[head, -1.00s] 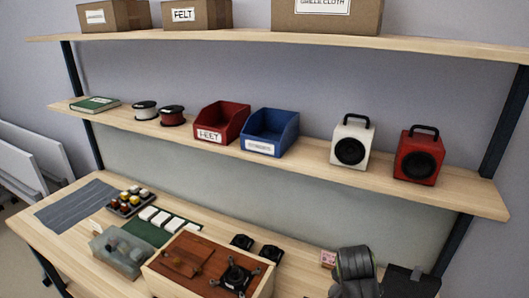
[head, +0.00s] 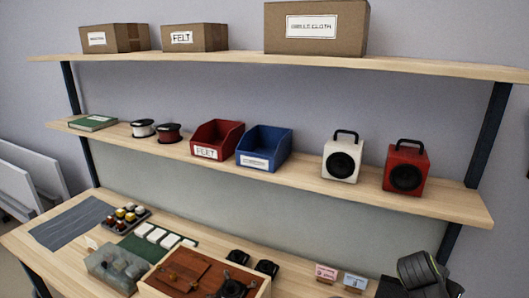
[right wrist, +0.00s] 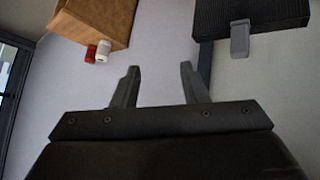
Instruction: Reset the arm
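My right gripper (right wrist: 160,85) shows in the right wrist view with its two fingers apart and nothing between them. Pale, plain surface lies beyond the fingertips. In the head view, part of my dark arm (head: 424,272) is at the lower right, over the right end of the bench; its fingers cannot be made out there. My left gripper is in neither view.
The middle shelf holds red (head: 217,139) and blue (head: 264,147) bins, a white speaker (head: 342,158) and a red speaker (head: 405,170). Cartons (head: 316,27) stand above.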

